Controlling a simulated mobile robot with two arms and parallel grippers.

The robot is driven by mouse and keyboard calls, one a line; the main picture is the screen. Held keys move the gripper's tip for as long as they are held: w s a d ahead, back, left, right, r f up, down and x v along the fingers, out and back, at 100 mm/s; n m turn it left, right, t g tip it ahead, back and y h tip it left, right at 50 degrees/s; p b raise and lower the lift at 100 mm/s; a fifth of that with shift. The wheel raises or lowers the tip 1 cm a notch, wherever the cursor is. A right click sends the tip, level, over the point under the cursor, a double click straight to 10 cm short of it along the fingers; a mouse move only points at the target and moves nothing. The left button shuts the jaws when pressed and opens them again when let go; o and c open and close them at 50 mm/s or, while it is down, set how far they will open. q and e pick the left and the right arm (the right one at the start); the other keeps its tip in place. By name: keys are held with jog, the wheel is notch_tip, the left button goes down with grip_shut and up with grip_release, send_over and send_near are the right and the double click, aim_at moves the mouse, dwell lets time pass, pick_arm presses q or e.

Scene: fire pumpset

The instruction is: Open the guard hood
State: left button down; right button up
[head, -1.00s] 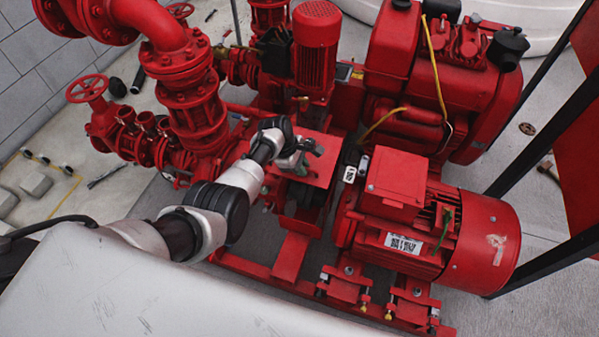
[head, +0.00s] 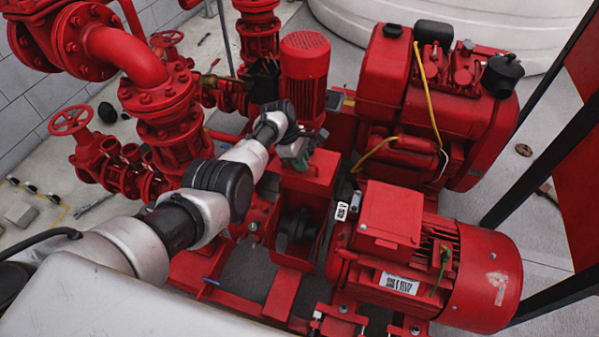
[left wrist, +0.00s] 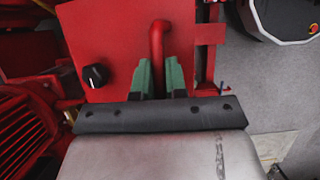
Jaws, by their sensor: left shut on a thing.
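The guard hood (head: 318,172) is a red sheet-metal cover between the pump and the motor. It is tilted up, and the dark coupling (head: 295,226) shows in the opening below it. My left gripper (head: 301,157) is at the upper edge of the hood. In the left wrist view, its green fingertips (left wrist: 161,80) are shut on the red bent handle (left wrist: 158,40) of the hood. The red hood panel (left wrist: 112,45) with a black knob (left wrist: 95,76) lies behind the fingers. My right gripper is not in view.
The red motor (head: 425,255) stands close to the right of the hood. The vertical red pump motor (head: 304,72) and red engine (head: 430,110) stand behind. Red pipework and valves (head: 165,120) crowd the left, close to my left arm.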

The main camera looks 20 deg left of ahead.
pick_arm(q)
jog(key=shift+w+r+b, duration=0.25)
jog(key=shift+w+b, duration=0.45)
jog(key=shift+w, duration=0.55)
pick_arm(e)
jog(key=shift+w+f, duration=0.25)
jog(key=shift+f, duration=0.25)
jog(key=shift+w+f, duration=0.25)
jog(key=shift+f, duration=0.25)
pick_arm(q)
jog(key=c, duration=1.2)
grip_release()
jog(key=shift+r, duration=0.1)
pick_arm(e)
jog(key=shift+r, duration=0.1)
pick_arm(q)
jog(key=shift+w+a+r+p, duration=0.1)
jog(key=shift+r+p, duration=0.2)
jog(key=shift+p+v, duration=2)
jog(key=shift+v, duration=3)
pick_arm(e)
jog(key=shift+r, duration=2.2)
